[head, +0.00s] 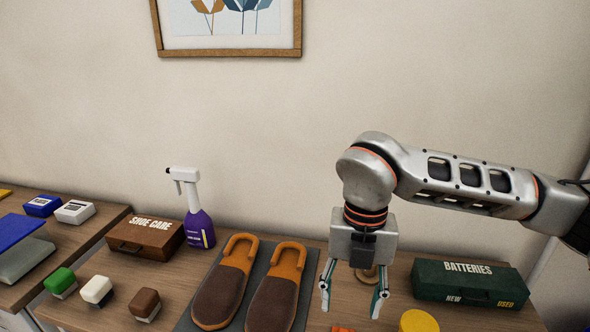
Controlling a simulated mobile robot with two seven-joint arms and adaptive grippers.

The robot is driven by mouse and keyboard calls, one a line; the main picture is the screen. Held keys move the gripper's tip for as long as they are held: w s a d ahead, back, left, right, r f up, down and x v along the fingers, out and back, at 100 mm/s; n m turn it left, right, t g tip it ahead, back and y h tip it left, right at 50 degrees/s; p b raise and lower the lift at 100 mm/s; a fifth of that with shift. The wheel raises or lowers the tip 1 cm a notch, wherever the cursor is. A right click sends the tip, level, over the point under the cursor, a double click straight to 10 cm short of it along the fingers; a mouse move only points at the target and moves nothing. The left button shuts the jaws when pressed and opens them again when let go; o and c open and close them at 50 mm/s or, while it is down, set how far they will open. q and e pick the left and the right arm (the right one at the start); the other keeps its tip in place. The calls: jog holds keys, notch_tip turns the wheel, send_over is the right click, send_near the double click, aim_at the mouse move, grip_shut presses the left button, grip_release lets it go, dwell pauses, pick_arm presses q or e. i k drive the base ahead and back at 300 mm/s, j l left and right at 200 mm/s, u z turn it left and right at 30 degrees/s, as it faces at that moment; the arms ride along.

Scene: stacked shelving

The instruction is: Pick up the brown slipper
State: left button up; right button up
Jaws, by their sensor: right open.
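Two brown slippers with orange-tan trim lie side by side on a dark grey mat (187,323) on the wooden shelf top. One is the left slipper (222,290) and the other is the right slipper (273,300). The lower end of the right slipper is cut off by the picture edge. My right gripper (350,300) points down, open, to the right of the right slipper and apart from it. A small tan round thing shows partly behind the gripper. My left gripper is not in view.
A shoe care box (146,237), a purple spray bottle (199,222) and several brushes, one brown (145,304), stand to the left. A green batteries box (467,283) and a yellow round thing (418,321) are to the right. A wall stands behind.

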aim_at(216, 301)
jog(key=k, duration=1)
